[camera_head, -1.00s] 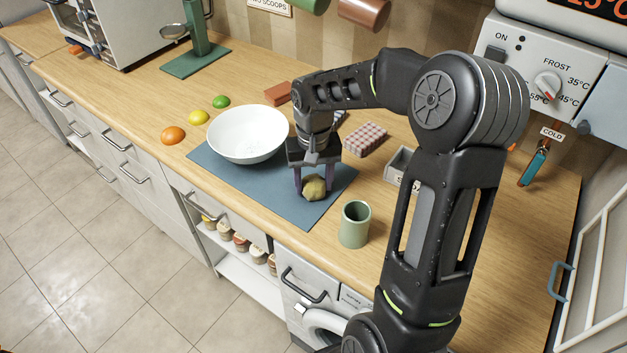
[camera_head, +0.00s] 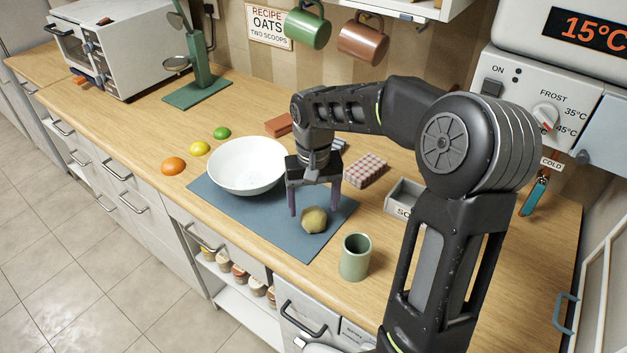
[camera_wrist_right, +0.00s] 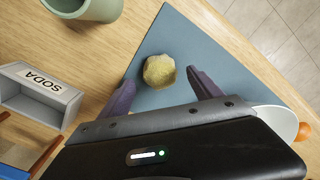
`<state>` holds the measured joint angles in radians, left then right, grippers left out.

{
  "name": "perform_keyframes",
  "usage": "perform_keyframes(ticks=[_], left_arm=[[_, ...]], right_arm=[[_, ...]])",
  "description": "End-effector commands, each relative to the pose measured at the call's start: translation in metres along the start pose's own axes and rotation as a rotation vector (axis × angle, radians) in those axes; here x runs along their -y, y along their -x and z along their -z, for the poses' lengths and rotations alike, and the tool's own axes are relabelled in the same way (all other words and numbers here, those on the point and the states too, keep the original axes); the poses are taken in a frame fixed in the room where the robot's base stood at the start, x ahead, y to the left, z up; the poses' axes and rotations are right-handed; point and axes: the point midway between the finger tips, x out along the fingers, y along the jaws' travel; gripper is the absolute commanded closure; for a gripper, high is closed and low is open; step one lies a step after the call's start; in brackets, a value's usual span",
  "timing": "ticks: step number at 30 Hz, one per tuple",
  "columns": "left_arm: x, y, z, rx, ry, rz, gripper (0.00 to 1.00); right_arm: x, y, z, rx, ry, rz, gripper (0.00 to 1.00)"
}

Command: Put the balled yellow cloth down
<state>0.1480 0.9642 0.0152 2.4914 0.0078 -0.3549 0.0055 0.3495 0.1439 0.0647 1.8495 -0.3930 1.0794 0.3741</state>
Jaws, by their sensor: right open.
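The balled yellow cloth (camera_head: 314,220) rests on the blue-grey mat (camera_head: 224,203), near the mat's right end. It also shows in the right wrist view (camera_wrist_right: 159,71), in front of and between the fingers, touching neither. My right gripper (camera_head: 315,207) is open and empty, its two purple fingers apart just behind and above the cloth. In the right wrist view the open fingers (camera_wrist_right: 163,85) point at the mat. My left gripper is in neither view.
A white bowl (camera_head: 247,167) stands on the mat left of my right gripper. A green cup (camera_head: 355,257) stands right of the mat. A soda box (camera_head: 402,197) and a checked cloth (camera_head: 366,171) lie behind. Fruit (camera_head: 173,166) lies left of the bowl.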

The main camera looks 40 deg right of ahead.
Motion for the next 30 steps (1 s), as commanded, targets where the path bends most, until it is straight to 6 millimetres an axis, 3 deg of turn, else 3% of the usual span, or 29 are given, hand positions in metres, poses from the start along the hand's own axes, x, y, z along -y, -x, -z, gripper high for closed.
perform_keyframes(ticks=[6,12,30], left_arm=[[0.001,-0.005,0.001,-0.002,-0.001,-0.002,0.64],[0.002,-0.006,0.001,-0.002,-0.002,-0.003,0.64],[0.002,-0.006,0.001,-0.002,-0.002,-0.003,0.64]], right_arm=[[0.000,0.047,0.001,-0.004,0.000,0.001,0.26],[0.000,0.076,0.001,-0.002,0.000,0.001,0.26],[0.000,0.083,0.000,0.000,0.001,0.000,0.26]])
